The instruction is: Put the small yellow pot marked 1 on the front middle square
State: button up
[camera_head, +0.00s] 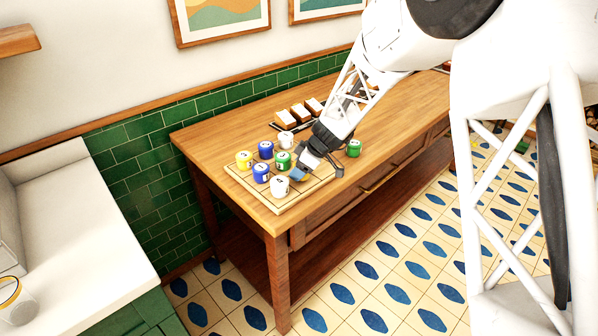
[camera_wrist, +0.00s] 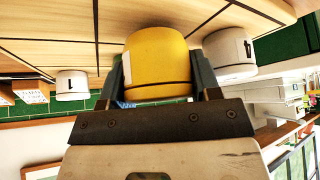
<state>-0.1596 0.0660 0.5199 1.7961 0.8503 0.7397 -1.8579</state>
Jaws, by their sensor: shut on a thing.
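My gripper (camera_wrist: 158,85) is shut on a yellow pot (camera_wrist: 157,60), with one finger on each side of it. No number can be read on the side of the pot that faces the wrist camera. In the head view my gripper (camera_head: 306,168) is low over the right part of the board (camera_head: 300,202), and the held pot is mostly hidden there. I cannot tell whether the pot touches the board. A white pot marked 4 (camera_wrist: 228,50) stands close beside it in the wrist view. Another yellow pot (camera_head: 243,159) stands at the board's left corner.
On the board stand blue pots (camera_head: 266,150) (camera_head: 261,172), a green pot (camera_head: 284,160) and white pots (camera_head: 286,139) (camera_head: 279,186). A green pot (camera_head: 353,148) stands off the board on the wooden table (camera_head: 400,105).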

jog(key=shift+f, duration=0.6)
jog(key=shift+f, duration=0.15)
jog(key=o, duration=1)
jog(key=v, duration=1.2)
